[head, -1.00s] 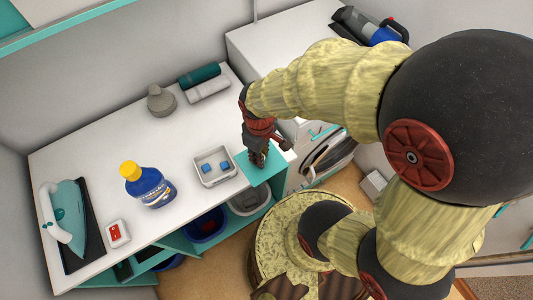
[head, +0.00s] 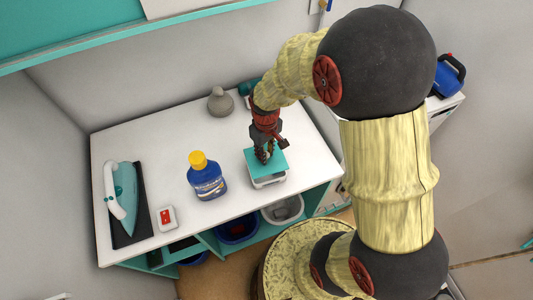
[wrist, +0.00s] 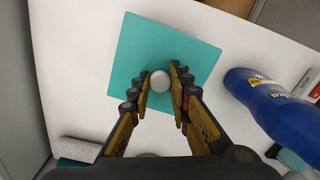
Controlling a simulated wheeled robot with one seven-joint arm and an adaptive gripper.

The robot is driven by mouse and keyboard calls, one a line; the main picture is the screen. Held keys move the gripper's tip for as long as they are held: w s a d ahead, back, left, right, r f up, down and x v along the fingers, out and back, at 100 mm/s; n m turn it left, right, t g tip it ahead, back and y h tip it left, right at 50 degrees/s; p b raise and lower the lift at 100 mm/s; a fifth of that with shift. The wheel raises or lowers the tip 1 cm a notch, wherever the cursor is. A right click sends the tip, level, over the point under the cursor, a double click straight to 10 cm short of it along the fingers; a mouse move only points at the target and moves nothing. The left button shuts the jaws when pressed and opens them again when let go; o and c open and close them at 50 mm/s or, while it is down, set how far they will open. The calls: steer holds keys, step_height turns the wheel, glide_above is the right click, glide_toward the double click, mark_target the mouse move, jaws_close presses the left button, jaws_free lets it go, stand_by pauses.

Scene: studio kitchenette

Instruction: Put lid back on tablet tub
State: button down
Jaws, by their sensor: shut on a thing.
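The lid is a flat teal square (head: 277,166) with a round grey knob (wrist: 160,81). My gripper (head: 264,158) is shut on the knob from above, with a finger on each side of it in the wrist view (wrist: 161,84). The white tablet tub (head: 270,183) stands near the counter's front edge, under the lid. The lid looks roughly level and covers most of the tub's opening, with the tub's front wall showing below it. Whether the lid touches the rim or hovers just above it, I cannot tell. The tub's inside is hidden.
A blue bottle with a yellow cap (head: 207,180) stands left of the tub. Further left are a small white box with red (head: 166,217) and a teal iron (head: 124,195) on a dark mat. A grey bottle-shaped object (head: 220,103) stands behind. The middle counter is clear.

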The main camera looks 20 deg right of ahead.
steer(key=shift+d+f+b, duration=0.1)
steer(key=shift+f+b, duration=1.6)
steer(key=shift+f, duration=0.95)
steer(key=shift+f, duration=0.15)
stand_by(0.4)
steer(key=c, duration=1.7)
jaws_free()
steer(key=o, duration=0.4)
steer(key=shift+o, duration=1.1)
